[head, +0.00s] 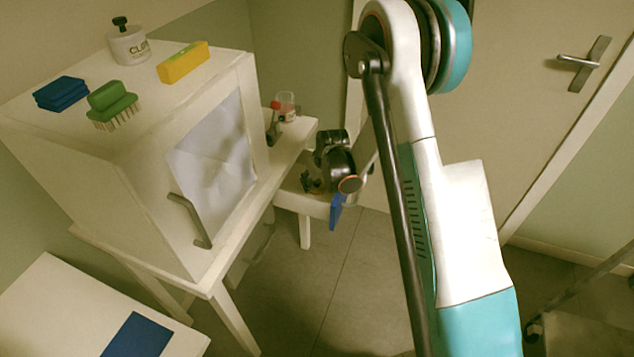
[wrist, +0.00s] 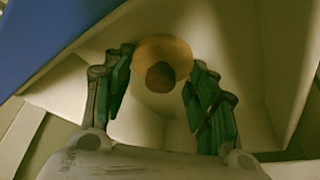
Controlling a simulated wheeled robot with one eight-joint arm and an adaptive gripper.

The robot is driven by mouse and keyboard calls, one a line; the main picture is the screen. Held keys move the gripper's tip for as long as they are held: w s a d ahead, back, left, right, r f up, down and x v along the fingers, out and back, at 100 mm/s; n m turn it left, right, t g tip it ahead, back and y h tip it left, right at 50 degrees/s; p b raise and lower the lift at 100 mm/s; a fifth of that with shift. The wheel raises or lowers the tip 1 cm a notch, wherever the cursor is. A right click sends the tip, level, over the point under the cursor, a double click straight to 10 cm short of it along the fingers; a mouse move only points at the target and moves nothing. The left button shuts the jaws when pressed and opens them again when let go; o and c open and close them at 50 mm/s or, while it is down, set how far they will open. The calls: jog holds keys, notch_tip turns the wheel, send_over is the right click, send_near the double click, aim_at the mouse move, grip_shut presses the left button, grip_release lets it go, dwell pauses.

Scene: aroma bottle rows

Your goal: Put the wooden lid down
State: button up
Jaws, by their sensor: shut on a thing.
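The wooden lid (wrist: 176,48) is a pale round disc with a darker brown knob (wrist: 160,76). In the wrist view it sits between the tips of my gripper (wrist: 160,78), whose green-padded fingers stand on either side and hold it. In the head view my gripper (head: 311,184) is small and dark, over the low white stand beside the cabinet. The lid cannot be made out there.
A white cabinet (head: 90,170) with a handled door stands at left, with a sponge, brush, yellow block and bottle on top. A clear jar (head: 286,104) and a red-topped item (head: 274,122) stand behind my gripper. Blue material (head: 336,212) hangs at the low stand (head: 290,202). Open floor lies in front.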

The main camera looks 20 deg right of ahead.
jog(key=shift+f, duration=0.15)
jog(key=o, duration=0.9)
jog(key=s+r+p, duration=0.1)
jog(key=s+r, duration=0.5)
jog(key=r, duration=0.4)
jog(key=s+r+t+p, duration=0.15)
jog(key=s+r, duration=0.35)
jog(key=r, duration=0.6)
jog(key=s+r+p, duration=0.2)
jog(key=s+r, duration=0.4)
jog(key=r, duration=0.4)
jog(key=s+r+m, duration=0.1)
jog(key=s+r, duration=0.1)
jog(key=s, duration=0.6)
jog(key=s+r+t, duration=0.1)
jog(key=s+r, duration=0.2)
jog(key=s, duration=0.5)
jog(key=shift+s+m+h, duration=0.3)
jog(key=shift+s+m, duration=0.1)
